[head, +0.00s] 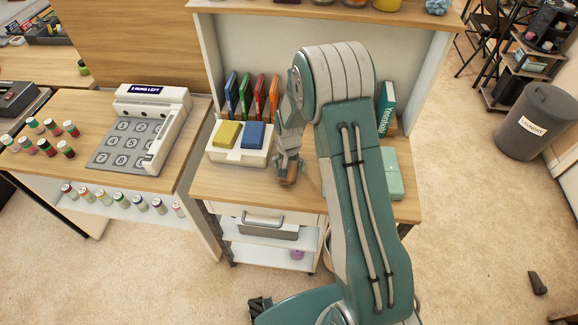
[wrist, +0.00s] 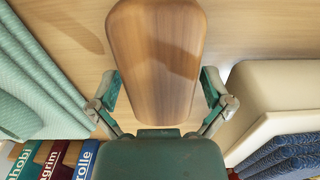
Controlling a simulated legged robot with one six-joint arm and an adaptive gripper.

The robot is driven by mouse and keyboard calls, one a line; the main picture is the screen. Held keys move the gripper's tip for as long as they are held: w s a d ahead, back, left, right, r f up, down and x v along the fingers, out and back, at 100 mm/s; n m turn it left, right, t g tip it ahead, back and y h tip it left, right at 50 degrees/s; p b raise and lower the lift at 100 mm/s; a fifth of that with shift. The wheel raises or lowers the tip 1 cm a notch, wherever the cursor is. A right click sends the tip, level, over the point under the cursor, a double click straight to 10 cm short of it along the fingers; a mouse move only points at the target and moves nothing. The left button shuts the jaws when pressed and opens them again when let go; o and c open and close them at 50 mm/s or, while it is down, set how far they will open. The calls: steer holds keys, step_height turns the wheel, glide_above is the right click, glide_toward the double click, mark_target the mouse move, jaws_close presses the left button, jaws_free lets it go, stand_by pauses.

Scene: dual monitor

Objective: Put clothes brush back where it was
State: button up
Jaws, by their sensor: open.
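The clothes brush shows as a long wooden piece (wrist: 158,60) with rounded corners in the wrist view, lying over the wooden tabletop. In the head view its brown end (head: 288,178) shows just below my gripper (head: 290,160), near the front of the desk (head: 225,186). My gripper (wrist: 160,90) is open in the wrist view, with one finger on each side of the brush's near part. The bristles are hidden.
A white tray (head: 230,155) with yellow and blue pads stands left of my gripper. Several coloured books (head: 245,95) stand behind it. A teal box (head: 392,178) lies right of my arm. A keypad board (head: 140,130) and small jars fill the left table.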

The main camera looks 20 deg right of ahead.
mark_target(289, 164)
steer(key=shift+r, duration=0.1)
step_height(289, 164, up, 12)
steer(key=r, duration=0.1)
steer(key=s+r+n+t, duration=0.2)
steer(key=s+r+t, duration=0.1)
steer(key=s+r, duration=1.05)
steer(key=s+r+n+t, duration=0.1)
steer(key=s+r, duration=0.2)
steer(key=s, duration=0.4)
steer(key=s+r+n+t, duration=0.1)
steer(key=s+r, duration=0.3)
steer(key=s, duration=0.2)
steer(key=shift+s+n+t, duration=0.3)
steer(key=shift+s, duration=0.1)
stand_by(0.4)
